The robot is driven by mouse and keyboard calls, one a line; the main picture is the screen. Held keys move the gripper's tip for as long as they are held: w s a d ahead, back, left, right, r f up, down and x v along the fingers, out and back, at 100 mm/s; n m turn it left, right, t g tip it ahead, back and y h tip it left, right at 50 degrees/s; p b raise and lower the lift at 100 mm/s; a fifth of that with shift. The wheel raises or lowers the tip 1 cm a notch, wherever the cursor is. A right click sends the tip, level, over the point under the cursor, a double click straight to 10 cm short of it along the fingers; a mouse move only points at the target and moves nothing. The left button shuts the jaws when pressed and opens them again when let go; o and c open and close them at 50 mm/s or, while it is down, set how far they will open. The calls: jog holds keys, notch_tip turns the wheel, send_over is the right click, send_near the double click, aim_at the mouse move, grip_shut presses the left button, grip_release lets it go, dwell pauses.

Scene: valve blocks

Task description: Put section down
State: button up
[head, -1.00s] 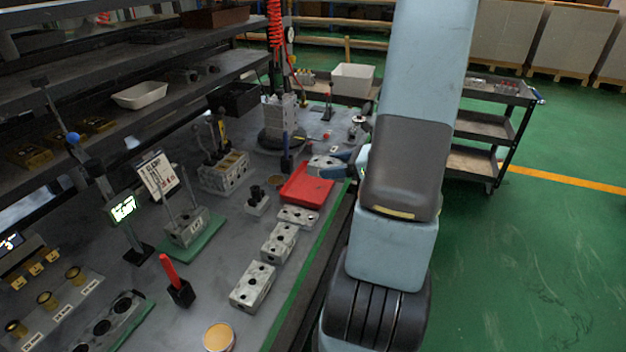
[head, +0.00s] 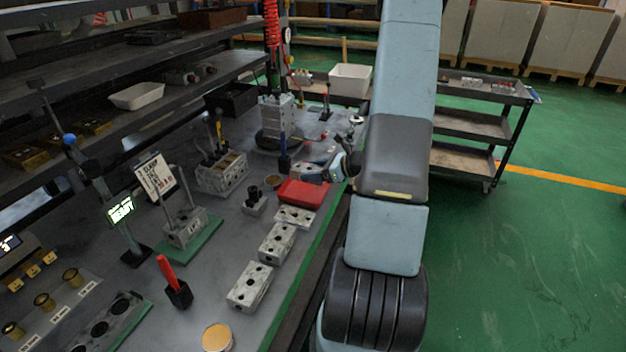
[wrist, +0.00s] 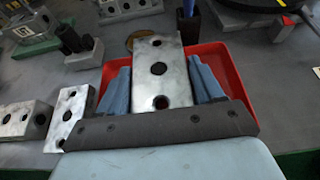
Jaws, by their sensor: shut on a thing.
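My gripper (wrist: 159,68) is shut on a grey metal valve section (wrist: 158,48), a block with dark round holes in its upper face. The blue fingers press on its two sides. In the wrist view the section covers the middle of a red tray (wrist: 226,62); whether it touches the tray is hidden. In the head view my gripper (head: 318,172) and the section are small at the far side of the red tray (head: 303,194), close to the bench's right edge, partly hidden by my arm.
Similar metal sections (head: 295,216), (head: 277,242), (head: 250,287) lie in a row nearer than the tray. A blue-handled tool (head: 284,152) stands upright behind the tray.

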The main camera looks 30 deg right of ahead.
jog(key=shift+w+f, duration=0.15)
jog(key=shift+f, duration=1.5)
jog(key=o, duration=1.4)
jog(key=shift+f, duration=0.1)
